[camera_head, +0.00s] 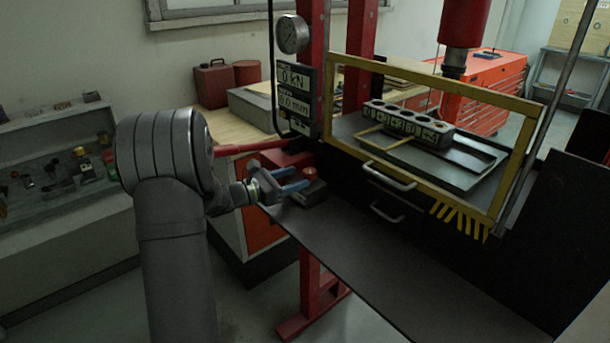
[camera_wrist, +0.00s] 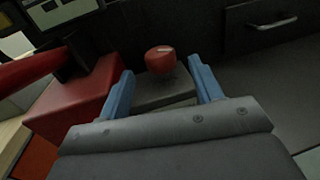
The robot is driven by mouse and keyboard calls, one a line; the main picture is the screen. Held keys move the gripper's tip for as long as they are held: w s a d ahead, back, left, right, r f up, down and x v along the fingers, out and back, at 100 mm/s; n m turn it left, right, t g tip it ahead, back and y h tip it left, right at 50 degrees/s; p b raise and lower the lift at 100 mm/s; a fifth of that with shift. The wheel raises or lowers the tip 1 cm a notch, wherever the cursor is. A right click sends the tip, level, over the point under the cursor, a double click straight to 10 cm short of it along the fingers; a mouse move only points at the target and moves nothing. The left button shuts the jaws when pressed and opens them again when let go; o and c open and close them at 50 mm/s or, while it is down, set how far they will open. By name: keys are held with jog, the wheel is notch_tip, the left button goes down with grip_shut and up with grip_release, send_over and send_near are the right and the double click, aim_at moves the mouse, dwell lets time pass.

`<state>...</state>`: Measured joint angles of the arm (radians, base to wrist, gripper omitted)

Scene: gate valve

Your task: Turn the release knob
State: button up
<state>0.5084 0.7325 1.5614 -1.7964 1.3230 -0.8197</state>
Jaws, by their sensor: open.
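A round red knob (camera_wrist: 160,60) stands on top of a small grey block (camera_wrist: 164,91) in the wrist view. My gripper (camera_wrist: 162,82) is open. Its two blue fingers stand on either side of the block, with the knob showing beyond and between the fingertips. I cannot tell whether either finger touches the block. In the head view my gripper (camera_head: 304,179) reaches from the left to the grey block (camera_head: 310,193) beside the press. The knob shows there only in part (camera_head: 309,173), above the block.
A red housing (camera_wrist: 74,101) with a red lever (camera_head: 250,147) lies left of the knob. The dark ledge (camera_head: 375,265) in front is clear.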

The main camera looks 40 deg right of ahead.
aim_at(307, 177)
jog(key=shift+s+d, duration=0.2)
jog(key=shift+d, duration=0.85)
jog(key=shift+s+d, duration=0.15)
jog(key=shift+d, duration=0.85)
jog(key=c, duration=1)
jog(key=shift+s+t, duration=0.1)
jog(key=shift+t, duration=0.2)
jog(key=n+t, duration=0.1)
jog(key=t, duration=0.1)
jog(key=n+t, duration=0.1)
jog(key=t, duration=0.1)
jog(key=n+t, duration=0.2)
jog(key=shift+s, duration=0.3)
jog(key=shift+s+n+t+y, duration=0.15)
jog(key=shift+n+t+y, duration=0.55)
jog(key=shift+n+t, duration=1.1)
jog(key=shift+t+y, duration=0.3)
jog(key=shift+t, duration=0.4)
